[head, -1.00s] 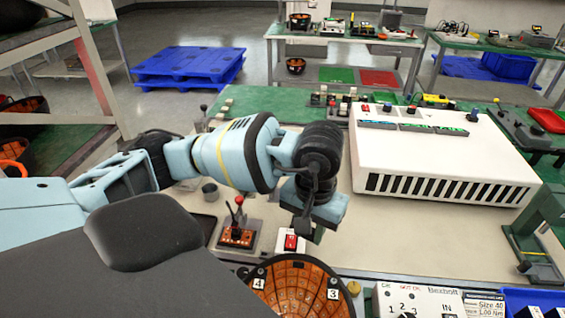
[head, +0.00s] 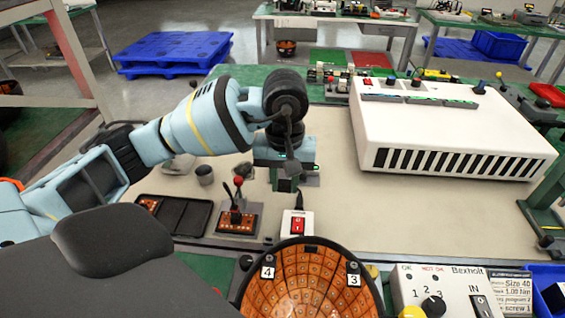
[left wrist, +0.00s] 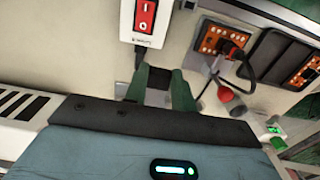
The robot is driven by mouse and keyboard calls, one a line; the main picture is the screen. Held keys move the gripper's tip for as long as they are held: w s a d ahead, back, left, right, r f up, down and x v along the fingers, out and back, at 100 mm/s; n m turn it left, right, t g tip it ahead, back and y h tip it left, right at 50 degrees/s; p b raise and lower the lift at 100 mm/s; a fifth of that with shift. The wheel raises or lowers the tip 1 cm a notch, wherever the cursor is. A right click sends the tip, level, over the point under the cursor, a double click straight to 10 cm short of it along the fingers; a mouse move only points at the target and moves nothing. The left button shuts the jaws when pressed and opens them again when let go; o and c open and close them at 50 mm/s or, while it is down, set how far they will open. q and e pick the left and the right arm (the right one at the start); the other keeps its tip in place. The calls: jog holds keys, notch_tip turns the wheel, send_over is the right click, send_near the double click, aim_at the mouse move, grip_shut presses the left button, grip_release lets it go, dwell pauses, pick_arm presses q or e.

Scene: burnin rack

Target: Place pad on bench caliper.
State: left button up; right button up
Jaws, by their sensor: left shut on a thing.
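My left gripper (head: 286,182) hangs over the beige bench mat, just beyond the white box with the red switch. In the left wrist view its green fingers (left wrist: 160,92) are shut on a small dark block, the pad (left wrist: 158,80). Fingers and hand hide much of the pad; in the head view I cannot make it out clearly. I cannot identify the bench caliper for certain; a green C-shaped stand (head: 550,205) at the right edge of the bench is a possible match. My right gripper does not show.
The white switch box (head: 297,224), a red-knobbed joystick (head: 237,215) and a black tray (head: 175,216) stand near the front. A large white vented unit (head: 450,130) fills the back right. An orange bowl (head: 305,280) is in front. The mat right of the gripper is clear.

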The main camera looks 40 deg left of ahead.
pick_arm(q)
jog(key=w+a, duration=0.2)
jog(key=w, duration=0.1)
jog(key=w+a, duration=0.3)
jog(key=w+a+f, duration=0.1)
jog(key=w+a, duration=0.1)
jog(key=w, duration=0.1)
jog(key=shift+w+a, duration=0.15)
jog(key=shift+a, duration=0.1)
jog(key=shift+f+p, duration=0.45)
jog(key=shift+f, duration=1.4)
jog(key=shift+f+b, duration=0.35)
jog(key=shift+f, duration=0.25)
jog(key=o, duration=1)
notch_tip(320, 180, up, 13)
jog(key=shift+r, duration=0.15)
